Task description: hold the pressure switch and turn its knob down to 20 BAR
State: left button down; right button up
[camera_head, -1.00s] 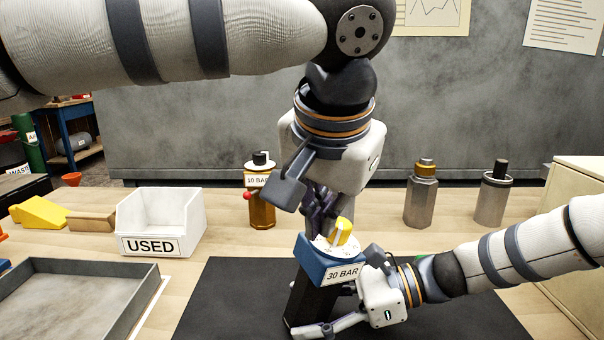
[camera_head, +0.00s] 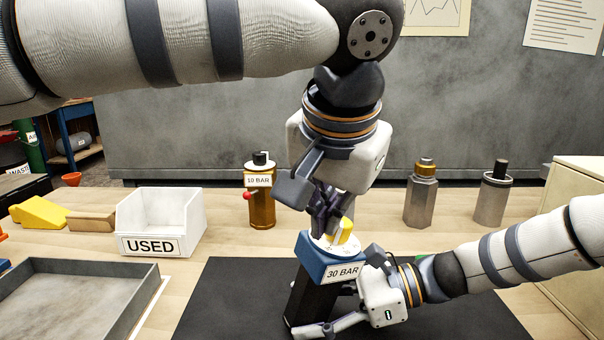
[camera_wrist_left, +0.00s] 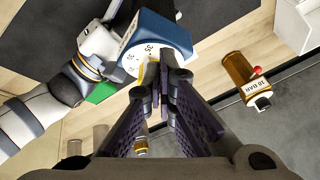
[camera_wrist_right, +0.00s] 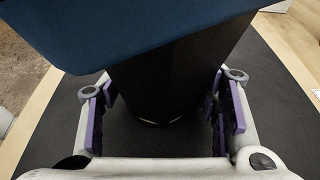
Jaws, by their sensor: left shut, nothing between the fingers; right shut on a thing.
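The pressure switch has a dark body (camera_head: 312,298), a blue head (camera_head: 312,258) labelled 30 BAR, and a white dial (camera_head: 322,243) with a yellow knob (camera_head: 345,231). It stands tilted over the black mat. My right gripper (camera_head: 318,312) is shut around the dark body; the right wrist view shows the body (camera_wrist_right: 165,85) between the fingers. My left gripper (camera_head: 328,232) points down beside the knob, shut with nothing between its fingers. In the left wrist view its fingertips (camera_wrist_left: 166,72) cover most of the knob (camera_wrist_left: 150,75). Whether they touch it is unclear, and the knob's exact setting is hidden.
A brass 10 BAR switch (camera_head: 262,205) stands behind, left of my left gripper. A white USED bin (camera_head: 190,215) and a grey tray (camera_head: 150,275) are at left. Two metal cylinders (camera_head: 421,200) (camera_head: 493,203) stand at back right. The black mat (camera_head: 230,295) is otherwise clear.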

pick_arm(q)
jog(key=shift+s+d+f, duration=0.15)
jog(key=shift+d, duration=0.05)
jog(key=shift+s+d+f, duration=0.3)
jog(key=shift+s+d, duration=0.05)
jog(key=shift+d, duration=0.25)
jog(key=shift+s, duration=0.1)
dwell(0.3)
jog(key=shift+s+a, duration=0.1)
jog(key=shift+s, duration=0.25)
notch_tip(320, 180, up, 6)
jog(key=d, duration=0.1)
jog(key=shift+d, duration=0.2)
jog(key=shift+w+r, duration=0.15)
